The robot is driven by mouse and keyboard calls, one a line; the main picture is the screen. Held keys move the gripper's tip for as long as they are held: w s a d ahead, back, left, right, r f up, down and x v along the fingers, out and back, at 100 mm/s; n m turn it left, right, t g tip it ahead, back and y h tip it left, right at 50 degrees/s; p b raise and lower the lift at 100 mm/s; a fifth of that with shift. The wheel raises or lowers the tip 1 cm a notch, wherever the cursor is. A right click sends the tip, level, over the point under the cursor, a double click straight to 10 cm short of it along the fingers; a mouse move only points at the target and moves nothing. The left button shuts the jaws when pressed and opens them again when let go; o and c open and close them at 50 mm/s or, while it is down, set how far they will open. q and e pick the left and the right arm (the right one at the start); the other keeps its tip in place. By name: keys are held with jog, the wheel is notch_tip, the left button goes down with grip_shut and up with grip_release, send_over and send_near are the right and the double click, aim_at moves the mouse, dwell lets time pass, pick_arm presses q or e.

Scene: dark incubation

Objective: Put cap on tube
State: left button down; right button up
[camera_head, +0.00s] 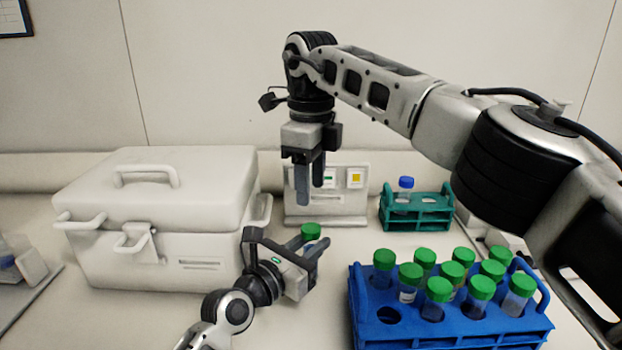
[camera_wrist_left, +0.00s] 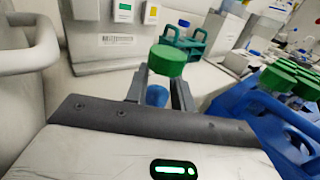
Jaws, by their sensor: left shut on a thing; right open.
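My left gripper (camera_head: 312,248) is low in front of the white cooler box and is shut on a tube. A green cap (camera_head: 311,231) sits at the tube's top, between the fingers. In the left wrist view the green cap (camera_wrist_left: 166,60) stands above the fingers, and the bluish tube (camera_wrist_left: 157,95) shows between them. The fingers hide most of the tube, and I cannot tell how firmly the cap is seated. My right gripper (camera_head: 310,180) points down above and behind the cap, open and empty, apart from it.
A blue rack (camera_head: 450,335) with several green-capped tubes stands at right front; one front-left hole is empty. A teal rack (camera_head: 418,219) holds a blue-capped tube (camera_head: 405,188). A white device (camera_head: 330,205) stands behind the grippers, and the white cooler box (camera_head: 160,215) is at left.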

aim_at(311, 227)
jog(key=shift+f, duration=0.1)
jog(key=shift+f, duration=3.95)
jog(key=c, duration=1)
jog(key=o, duration=1.1)
jog(key=shift+o, duration=0.2)
